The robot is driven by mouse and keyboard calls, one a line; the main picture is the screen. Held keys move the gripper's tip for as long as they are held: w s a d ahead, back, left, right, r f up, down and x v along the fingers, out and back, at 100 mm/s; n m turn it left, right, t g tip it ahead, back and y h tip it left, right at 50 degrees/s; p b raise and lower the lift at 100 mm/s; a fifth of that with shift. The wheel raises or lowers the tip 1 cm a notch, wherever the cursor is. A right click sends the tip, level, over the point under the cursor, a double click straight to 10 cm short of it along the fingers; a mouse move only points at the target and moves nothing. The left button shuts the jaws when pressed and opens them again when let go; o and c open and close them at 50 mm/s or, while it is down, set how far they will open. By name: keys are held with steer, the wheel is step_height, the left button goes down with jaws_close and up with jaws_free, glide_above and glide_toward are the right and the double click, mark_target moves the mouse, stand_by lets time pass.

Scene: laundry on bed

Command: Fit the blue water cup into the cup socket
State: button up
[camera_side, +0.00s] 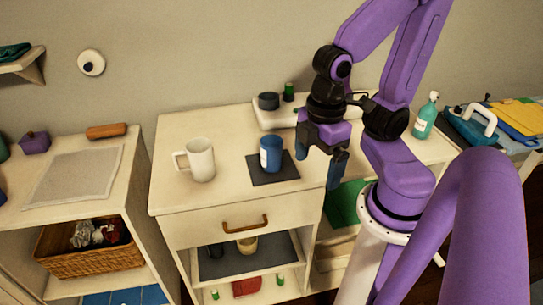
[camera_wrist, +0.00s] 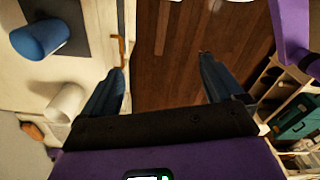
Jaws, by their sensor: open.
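The blue cup (camera_side: 271,154) stands upright on a dark square mat (camera_side: 286,174) on the cabinet top, with a pale label on its side. In the wrist view the cup (camera_wrist: 42,40) and mat (camera_wrist: 72,38) are at the upper left. My gripper (camera_side: 317,166) is open and empty, to the right of the cup and apart from it. Its two fingers (camera_wrist: 162,65) point down over the cabinet's front right, with wooden floor between them in the wrist view. A short dark round piece (camera_side: 268,100) sits on a white board at the back; I cannot tell whether it is the cup socket.
A white mug (camera_side: 199,160) stands left of the blue cup. The white board (camera_side: 262,118) at the back also bears a small green-and-dark bottle (camera_side: 289,92). A soap bottle (camera_side: 426,116) stands at the right, beyond my arm. The cabinet's front left top is clear.

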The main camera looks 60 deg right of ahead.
steer(key=w+d+r, duration=0.2)
steer(key=w+d, duration=0.2)
steer(key=w, duration=0.7)
steer(key=r, duration=0.2)
glide_above(272, 154)
steer(key=w+d, duration=0.1)
steer(key=d, duration=0.1)
steer(key=shift+n, duration=0.5)
steer(key=shift+w+d+f, duration=0.1)
steer(key=shift+f, duration=2.85)
steer(key=shift+w+d+f, duration=0.1)
steer(key=shift+w+f, duration=0.05)
steer(key=shift+f, duration=2.75)
steer(key=shift+w+d+f, duration=0.1)
steer(key=shift+f, duration=2.85)
steer(key=c, duration=1.1)
